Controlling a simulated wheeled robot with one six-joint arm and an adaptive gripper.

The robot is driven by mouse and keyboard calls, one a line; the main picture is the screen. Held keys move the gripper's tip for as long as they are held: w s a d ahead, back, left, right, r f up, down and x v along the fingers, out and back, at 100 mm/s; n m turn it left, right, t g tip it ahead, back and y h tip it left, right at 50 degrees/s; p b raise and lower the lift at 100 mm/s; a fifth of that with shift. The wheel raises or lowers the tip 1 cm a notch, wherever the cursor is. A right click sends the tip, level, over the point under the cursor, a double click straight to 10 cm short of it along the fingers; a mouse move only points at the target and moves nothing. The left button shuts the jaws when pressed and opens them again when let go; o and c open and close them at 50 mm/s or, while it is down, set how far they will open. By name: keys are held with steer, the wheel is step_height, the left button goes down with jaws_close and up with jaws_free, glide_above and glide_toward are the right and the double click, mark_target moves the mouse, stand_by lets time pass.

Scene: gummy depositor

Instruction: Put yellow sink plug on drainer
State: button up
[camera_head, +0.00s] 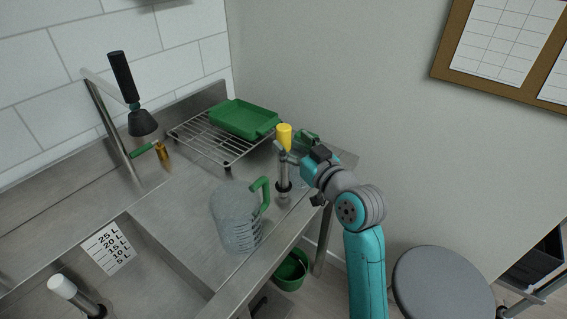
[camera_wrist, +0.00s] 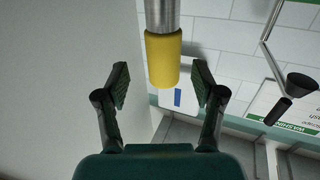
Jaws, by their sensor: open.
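The yellow sink plug stands upright on the counter at its right end, a steel tube with a yellow top (camera_head: 284,137) and a dark ring low down. In the wrist view its yellow top (camera_wrist: 163,60) hangs below the tube, as that picture is upside down. My gripper (camera_wrist: 161,82) is open, with one finger on each side of the yellow top and gaps showing on both sides. It reaches the plug from the right in the head view (camera_head: 286,151). The drainer (camera_head: 205,141) is a wire rack on the counter at the back, left of the plug.
A green tray (camera_head: 245,118) covers the drainer's right part; its left wires are bare. A clear jug (camera_head: 234,222) with a green handle stands in front. A white-topped plug (camera_head: 62,287) is at the sink. A stool (camera_head: 442,284) stands right.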

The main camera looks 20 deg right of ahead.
mark_target(288, 140)
steer(key=shift+a+x, duration=0.15)
steer(key=shift+x, duration=0.8)
steer(key=shift+a+x, duration=0.15)
steer(key=shift+x, duration=0.8)
jaws_close()
